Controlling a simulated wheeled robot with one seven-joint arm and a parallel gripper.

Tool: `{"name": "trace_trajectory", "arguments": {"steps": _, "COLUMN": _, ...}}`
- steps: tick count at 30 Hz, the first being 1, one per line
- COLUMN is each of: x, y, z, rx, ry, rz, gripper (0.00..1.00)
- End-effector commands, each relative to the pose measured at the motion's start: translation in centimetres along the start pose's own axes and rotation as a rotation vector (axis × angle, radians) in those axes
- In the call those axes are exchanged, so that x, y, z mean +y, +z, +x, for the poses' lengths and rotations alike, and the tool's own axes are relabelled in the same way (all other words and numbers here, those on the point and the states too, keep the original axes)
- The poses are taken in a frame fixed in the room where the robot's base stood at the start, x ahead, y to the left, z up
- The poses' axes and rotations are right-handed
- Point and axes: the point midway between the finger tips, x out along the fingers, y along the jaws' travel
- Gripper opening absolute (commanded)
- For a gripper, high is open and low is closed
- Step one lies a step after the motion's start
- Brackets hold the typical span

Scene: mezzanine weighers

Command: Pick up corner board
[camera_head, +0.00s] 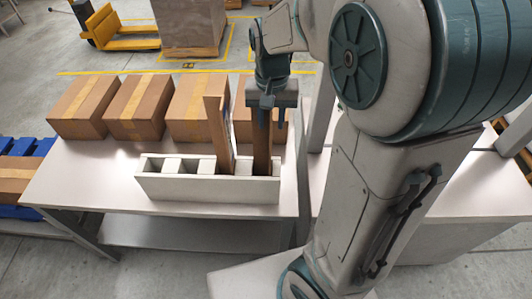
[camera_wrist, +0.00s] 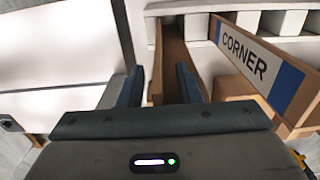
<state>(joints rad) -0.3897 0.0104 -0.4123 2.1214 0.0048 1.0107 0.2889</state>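A white slotted rack (camera_head: 160,186) stands on the table and holds two upright brown boards. The left board (camera_head: 217,125) has an angled top and shows in the wrist view as a board (camera_wrist: 252,62) labelled "CORNER" with a blue band. The right board (camera_head: 262,150) is in the end slot; it also shows in the wrist view (camera_wrist: 174,52), with no label visible. My gripper (camera_head: 271,112) is over the right board's upper part, pointing down. In the wrist view its fingers (camera_wrist: 158,86) are apart on either side of this board, with a gap at the left finger.
Several taped cardboard boxes (camera_head: 138,108) line the table's back edge behind the rack. The pale table (camera_head: 95,185) is clear left of the rack. A blue roller conveyor (camera_head: 22,146) with a carton is at far left. A yellow pallet truck (camera_head: 120,32) stands behind.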

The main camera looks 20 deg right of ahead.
Motion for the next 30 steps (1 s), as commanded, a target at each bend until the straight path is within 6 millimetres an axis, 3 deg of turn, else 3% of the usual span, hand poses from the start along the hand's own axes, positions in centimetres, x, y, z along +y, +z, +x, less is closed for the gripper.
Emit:
{"name": "trace_trajectory", "arguments": {"steps": 2, "x": 0.0, "y": 0.0, "z": 0.0, "rx": 0.000, "ry": 0.000, "rz": 0.000, "gripper": 0.28}}
{"name": "trace_trajectory", "arguments": {"steps": 5, "x": 0.0, "y": 0.0, "z": 0.0, "rx": 0.000, "ry": 0.000, "rz": 0.000, "gripper": 0.00}}
{"name": "trace_trajectory", "arguments": {"steps": 20, "x": 0.0, "y": -0.1, "z": -0.7, "rx": 0.003, "ry": -0.001, "rz": 0.000, "gripper": 0.00}}
{"name": "trace_trajectory", "arguments": {"steps": 26, "x": 0.0, "y": -0.1, "z": -3.0, "rx": 0.005, "ry": -0.003, "rz": 0.000, "gripper": 0.00}}
{"name": "trace_trajectory", "arguments": {"steps": 30, "x": 0.0, "y": -0.1, "z": -5.6, "rx": 0.006, "ry": -0.003, "rz": 0.001, "gripper": 0.00}}
